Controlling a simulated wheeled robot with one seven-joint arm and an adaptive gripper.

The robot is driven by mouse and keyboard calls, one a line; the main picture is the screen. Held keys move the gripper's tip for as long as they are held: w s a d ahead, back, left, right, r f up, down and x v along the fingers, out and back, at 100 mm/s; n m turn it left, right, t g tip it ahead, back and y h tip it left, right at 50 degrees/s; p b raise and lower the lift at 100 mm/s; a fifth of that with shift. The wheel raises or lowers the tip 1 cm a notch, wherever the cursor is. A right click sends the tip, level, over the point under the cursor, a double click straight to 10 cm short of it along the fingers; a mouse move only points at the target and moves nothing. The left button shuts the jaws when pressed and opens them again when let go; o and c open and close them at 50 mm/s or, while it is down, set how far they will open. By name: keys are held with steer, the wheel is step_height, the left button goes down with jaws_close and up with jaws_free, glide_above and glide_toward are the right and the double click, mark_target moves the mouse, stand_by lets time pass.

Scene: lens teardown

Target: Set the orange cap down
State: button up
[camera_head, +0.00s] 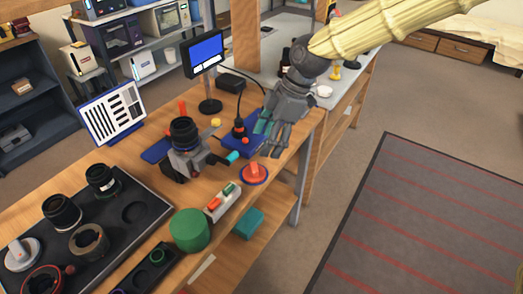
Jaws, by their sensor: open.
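An orange cap-like piece (255,172) with a raised part lies at the table's front edge, on what looks like a round blue base. My gripper (268,142) points down above and slightly right of it. Its fingers are apart with nothing seen between them, and the gripper looks clear of the orange piece. The fingers partly cover a blue stand (236,142) behind them.
A clamped dark lens (185,133) stands left of the gripper. A black tray (150,190) holds lens parts at left. A small monitor (204,53) stands behind.

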steer(key=shift+v, duration=0.95)
